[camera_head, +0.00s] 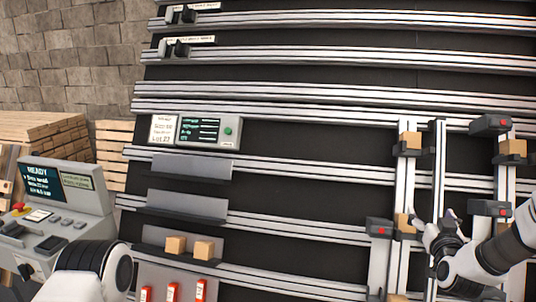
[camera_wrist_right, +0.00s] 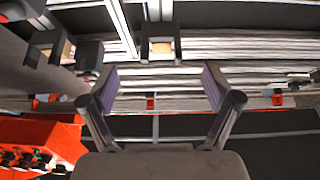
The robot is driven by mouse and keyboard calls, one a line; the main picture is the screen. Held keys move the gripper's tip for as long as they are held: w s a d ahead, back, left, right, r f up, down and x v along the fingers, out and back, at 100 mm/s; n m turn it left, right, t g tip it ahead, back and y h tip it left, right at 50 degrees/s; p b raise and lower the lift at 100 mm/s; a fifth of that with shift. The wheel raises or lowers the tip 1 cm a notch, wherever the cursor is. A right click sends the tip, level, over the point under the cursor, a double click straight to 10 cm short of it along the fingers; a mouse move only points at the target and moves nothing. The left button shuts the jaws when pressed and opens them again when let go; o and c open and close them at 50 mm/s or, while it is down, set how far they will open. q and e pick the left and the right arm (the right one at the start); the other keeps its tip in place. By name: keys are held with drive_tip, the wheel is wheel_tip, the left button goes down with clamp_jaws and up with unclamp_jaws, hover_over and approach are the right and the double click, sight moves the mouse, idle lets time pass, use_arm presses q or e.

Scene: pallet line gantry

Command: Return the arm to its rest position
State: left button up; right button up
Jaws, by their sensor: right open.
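My right gripper (camera_head: 436,221) is at the lower right of the head view, over the upright rails of the gantry. It is open; in the right wrist view (camera_wrist_right: 160,86) its two fingers stand wide apart with nothing between them. A wooden block (camera_head: 402,223) sits on a rail just left of the gripper. I cannot tell whether they touch. My left arm (camera_head: 95,268) shows at the lower left, but its gripper is out of view.
Metal rails (camera_head: 330,92) cross the dark gantry bed. More blocks (camera_head: 411,140) sit in black holders on the upright rails. Two blocks (camera_head: 175,245) stand on a grey shelf. A console (camera_head: 62,200) reading READY stands left. A red object (camera_wrist_right: 40,140) is lower left in the wrist view.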

drive_tip(key=s+a+f+n+g+y, duration=0.1)
drive_tip(key=a+f+n+g, duration=0.15)
drive_tip(key=f, duration=0.85)
drive_tip(key=s+a+f+g+y, duration=0.1)
drive_tip(key=s+a+f+g, duration=0.15)
drive_tip(key=s+f, duration=0.35)
drive_tip(key=s+a+f+n+g+y, duration=0.1)
drive_tip(key=s+a+f, duration=0.25)
drive_tip(key=f, duration=0.45)
drive_tip(key=s+a+f+g+y, duration=0.1)
drive_tip(key=s+a+f+g, duration=0.15)
drive_tip(key=s+f, duration=0.35)
drive_tip(key=s+a+f+g, duration=0.1)
drive_tip(key=s+f+g, duration=0.2)
drive_tip(key=s, duration=0.6)
drive_tip(key=s+a+f+g, duration=0.2)
drive_tip(key=s+g, duration=0.1)
drive_tip(key=s, duration=0.5)
drive_tip(key=s+a+f+m+g, duration=0.1)
drive_tip(key=s+f+g, duration=0.2)
drive_tip(key=s, duration=0.6)
drive_tip(key=shift+s+a+f+y, duration=0.3)
drive_tip(key=shift+s+f, duration=0.05)
